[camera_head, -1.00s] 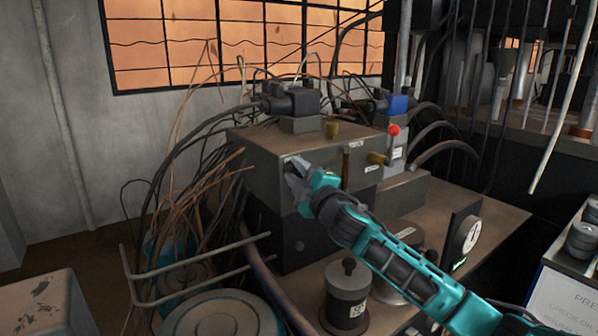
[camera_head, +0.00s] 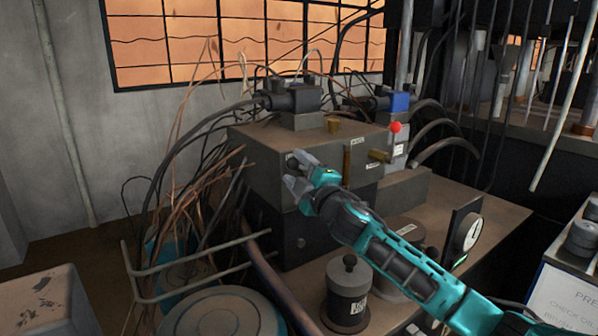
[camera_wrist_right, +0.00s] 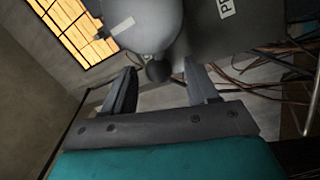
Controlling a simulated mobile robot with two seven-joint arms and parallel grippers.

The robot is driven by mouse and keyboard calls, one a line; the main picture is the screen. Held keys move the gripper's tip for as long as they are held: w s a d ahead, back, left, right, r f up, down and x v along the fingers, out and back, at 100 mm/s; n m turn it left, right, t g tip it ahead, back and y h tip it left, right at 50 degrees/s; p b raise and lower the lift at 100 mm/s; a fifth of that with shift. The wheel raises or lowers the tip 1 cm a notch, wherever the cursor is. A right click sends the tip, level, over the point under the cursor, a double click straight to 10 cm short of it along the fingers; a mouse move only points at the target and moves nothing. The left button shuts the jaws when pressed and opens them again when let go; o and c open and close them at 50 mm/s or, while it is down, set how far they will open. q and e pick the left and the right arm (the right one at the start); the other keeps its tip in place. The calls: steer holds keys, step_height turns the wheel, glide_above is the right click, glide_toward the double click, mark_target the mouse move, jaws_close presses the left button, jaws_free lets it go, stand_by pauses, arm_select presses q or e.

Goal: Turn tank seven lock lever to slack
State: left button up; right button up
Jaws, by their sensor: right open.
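My right gripper (camera_head: 289,174) is open in front of the left part of the brown-grey box (camera_head: 262,160) on the bench. In the right wrist view, its two fingers (camera_wrist_right: 160,92) stand apart. A dark round knob (camera_wrist_right: 158,70) on a grey rounded body (camera_wrist_right: 150,25) shows just beyond and between the fingertips; I see no grip on it. I cannot tell which part is the tank seven lock lever, as no such label is readable. A brass upright bar (camera_head: 346,165), a brass knob (camera_head: 378,156) and a red-ball lever (camera_head: 395,128) are on or beside the box. My left gripper is out of view.
Loose cables and copper wires (camera_head: 195,185) crowd the box's left side. A bent metal rail (camera_head: 200,268) stands at front left. A knobbed dark canister (camera_head: 347,295) and a dial gauge (camera_head: 470,232) stand on the bench near my right arm.

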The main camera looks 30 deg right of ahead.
steer(key=shift+s, duration=0.1)
arm_select(q)
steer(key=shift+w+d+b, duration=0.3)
steer(key=shift+b, duration=0.25)
arm_select(e)
steer(key=s+f, duration=0.2)
steer(key=s, duration=1)
steer(key=shift+s, duration=0.25)
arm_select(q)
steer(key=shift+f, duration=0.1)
arm_select(e)
steer(key=shift+a+f, duration=0.1)
